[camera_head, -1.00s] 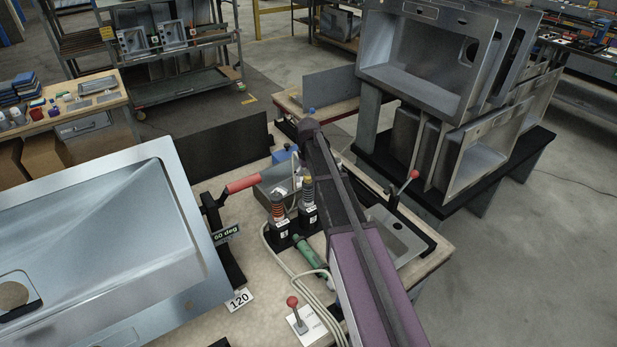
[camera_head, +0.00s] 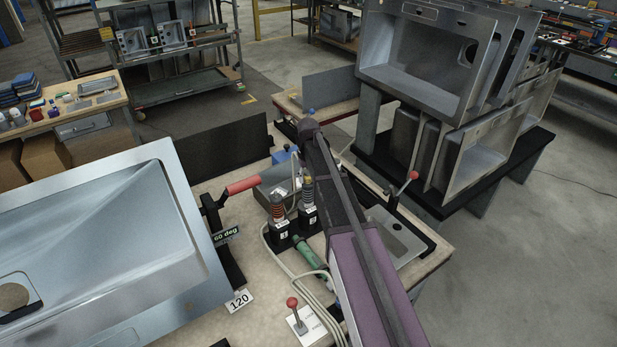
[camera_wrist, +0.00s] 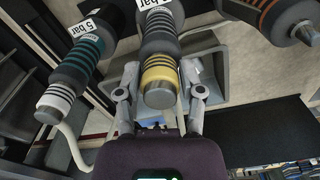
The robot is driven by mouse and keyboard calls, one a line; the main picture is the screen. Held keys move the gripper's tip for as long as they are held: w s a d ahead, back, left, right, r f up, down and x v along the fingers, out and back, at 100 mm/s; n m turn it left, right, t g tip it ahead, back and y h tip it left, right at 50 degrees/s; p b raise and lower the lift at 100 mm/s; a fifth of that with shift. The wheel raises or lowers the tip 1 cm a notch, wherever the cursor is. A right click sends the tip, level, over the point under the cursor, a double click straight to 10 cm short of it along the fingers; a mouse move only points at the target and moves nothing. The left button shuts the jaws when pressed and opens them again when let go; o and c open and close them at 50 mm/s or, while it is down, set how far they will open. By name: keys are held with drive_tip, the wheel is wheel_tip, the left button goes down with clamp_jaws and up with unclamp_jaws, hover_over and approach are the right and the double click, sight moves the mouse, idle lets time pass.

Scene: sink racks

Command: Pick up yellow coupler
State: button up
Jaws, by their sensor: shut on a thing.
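The yellow coupler (camera_wrist: 159,82) is a dark grey cylinder with yellow bands in the middle of the wrist view. Its round end faces my camera. My gripper (camera_wrist: 160,88) has one finger on each side of it and is shut on it. In the head view the yellow coupler (camera_head: 308,188) stands in a black holder beside an orange-banded coupler (camera_head: 277,207).
A teal-and-white-banded coupler (camera_wrist: 75,68) is close on the left in the wrist view; the orange-banded one (camera_wrist: 275,14) is at the upper right. A red-handled clamp (camera_head: 242,185), pale hoses (camera_head: 285,270) and a large sink (camera_head: 110,220) surround the holder.

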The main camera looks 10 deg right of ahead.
drive_tip(key=shift+r+p, duration=1.25)
drive_tip(key=shift+r, duration=0.15)
drive_tip(key=s+a+r+p, duration=0.1)
drive_tip(key=s+a, duration=0.1)
drive_tip(key=s, duration=0.5)
drive_tip(key=s+a+r, duration=0.1)
drive_tip(key=s+a, duration=0.1)
drive_tip(key=s, duration=0.6)
drive_tip(key=shift+s+a+p, duration=0.2)
drive_tip(key=shift+a+p, duration=0.05)
drive_tip(key=shift+p, duration=0.15)
drive_tip(key=shift+r+p, duration=2)
drive_tip(key=shift+p, duration=0.05)
drive_tip(key=shift+r, duration=0.2)
clamp_jaws()
drive_tip(key=shift+f, duration=0.1)
wheel_tip(320, 180, down, 7)
drive_tip(key=b, duration=0.7)
drive_tip(key=shift+s+f, duration=0.1)
